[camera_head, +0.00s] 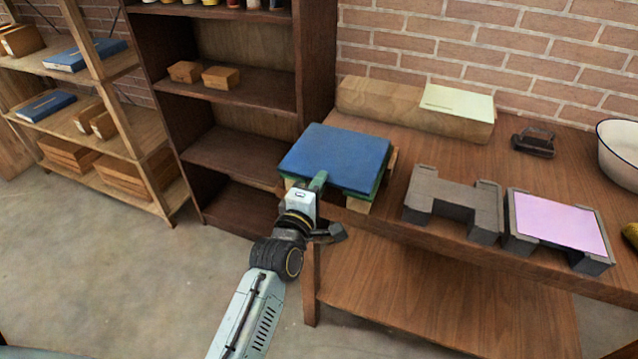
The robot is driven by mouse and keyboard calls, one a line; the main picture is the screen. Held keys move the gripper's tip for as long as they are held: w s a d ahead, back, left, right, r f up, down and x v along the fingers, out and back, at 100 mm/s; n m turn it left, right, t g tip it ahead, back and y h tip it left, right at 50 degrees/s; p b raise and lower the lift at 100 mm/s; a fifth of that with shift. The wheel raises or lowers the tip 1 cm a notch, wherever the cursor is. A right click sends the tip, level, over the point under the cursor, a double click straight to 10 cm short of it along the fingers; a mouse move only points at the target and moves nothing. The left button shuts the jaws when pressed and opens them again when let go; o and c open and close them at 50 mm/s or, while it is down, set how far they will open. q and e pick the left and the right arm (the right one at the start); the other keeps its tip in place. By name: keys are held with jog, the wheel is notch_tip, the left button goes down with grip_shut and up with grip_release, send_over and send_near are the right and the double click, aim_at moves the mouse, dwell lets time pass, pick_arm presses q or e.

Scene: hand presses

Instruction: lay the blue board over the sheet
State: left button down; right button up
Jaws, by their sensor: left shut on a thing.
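The blue board (338,156) lies flat on top of a stack at the left end of the wooden table, with a green layer showing under its edge. My left gripper (318,181) reaches in from below and is shut on the front edge of the blue board, left of its middle. Its fingers partly hide that edge. A pink sheet (559,221) lies on a dark grey stand at the right. A pale yellow-green sheet (457,102) lies on a long wooden block at the back. My right gripper is not in view.
The wooden blocks (358,204) under the stack show at its edge. An empty grey stand (455,203) sits between the board and the pink sheet. A black-handled tool (533,142) and a white basin (619,152) are at the right. A dark shelf (240,155) stands at left.

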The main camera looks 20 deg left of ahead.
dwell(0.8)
pick_arm(q)
jog(key=c, duration=1.3)
grip_release()
jog(key=shift+o, duration=0.2)
jog(key=s+p, duration=0.4)
jog(key=s, duration=0.2)
jog(key=shift+s, duration=0.3)
